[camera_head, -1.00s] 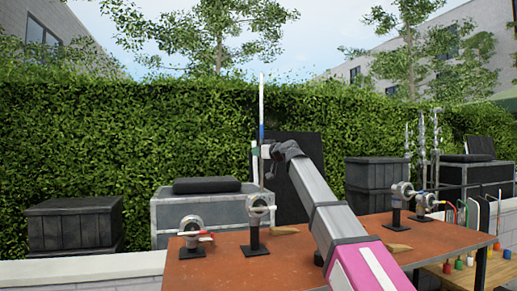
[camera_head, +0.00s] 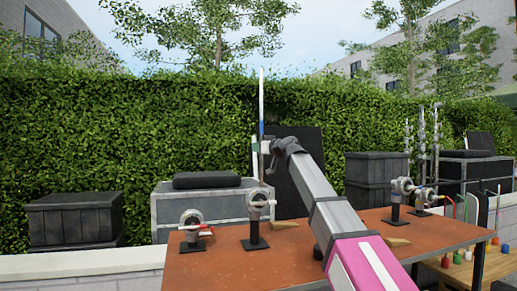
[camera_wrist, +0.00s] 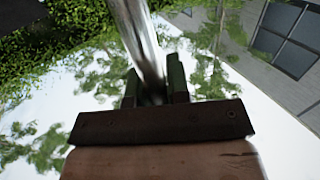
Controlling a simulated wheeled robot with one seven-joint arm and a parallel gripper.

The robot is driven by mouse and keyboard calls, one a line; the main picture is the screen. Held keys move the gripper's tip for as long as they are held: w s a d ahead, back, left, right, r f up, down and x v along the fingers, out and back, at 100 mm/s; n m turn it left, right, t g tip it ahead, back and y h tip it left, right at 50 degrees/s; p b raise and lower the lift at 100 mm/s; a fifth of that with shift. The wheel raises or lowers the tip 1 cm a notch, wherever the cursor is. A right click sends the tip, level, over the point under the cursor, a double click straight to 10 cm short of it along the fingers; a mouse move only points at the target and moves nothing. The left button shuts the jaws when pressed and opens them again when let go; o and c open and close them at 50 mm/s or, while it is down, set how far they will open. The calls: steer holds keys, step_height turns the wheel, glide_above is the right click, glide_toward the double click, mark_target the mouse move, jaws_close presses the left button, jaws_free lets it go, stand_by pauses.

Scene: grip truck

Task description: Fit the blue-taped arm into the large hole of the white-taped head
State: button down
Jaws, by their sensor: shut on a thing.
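My gripper (camera_head: 262,147) is raised above the table and shut on a long thin upright rod, the blue-taped arm (camera_head: 262,128). The blue band is just above the jaws, with a pale length above it and a thinner end below. In the wrist view the metal rod (camera_wrist: 138,40) passes between the two dark fingers (camera_wrist: 151,98). Below the rod, a metal head on a stand (camera_head: 260,204) with a small pale mark appears to be the white-taped head, but the tape is too small to be sure. The rod's lower end appears just above this head, seemingly apart; depth is unclear.
A red-marked head (camera_head: 191,222) stands at the left of the brown table (camera_head: 215,266). Two more heads (camera_head: 402,186) (camera_head: 423,197) stand at the right. Brown wedges (camera_head: 284,224) (camera_head: 396,242) lie on the table. Dark cases and a hedge are behind.

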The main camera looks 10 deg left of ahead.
steer(key=shift+f, duration=4)
steer(key=c, duration=1)
jaws_free()
steer(key=shift+d, duration=0.15)
steer(key=v, duration=1)
steer(key=shift+s+d, duration=0.2)
steer(key=shift+s, duration=0.05)
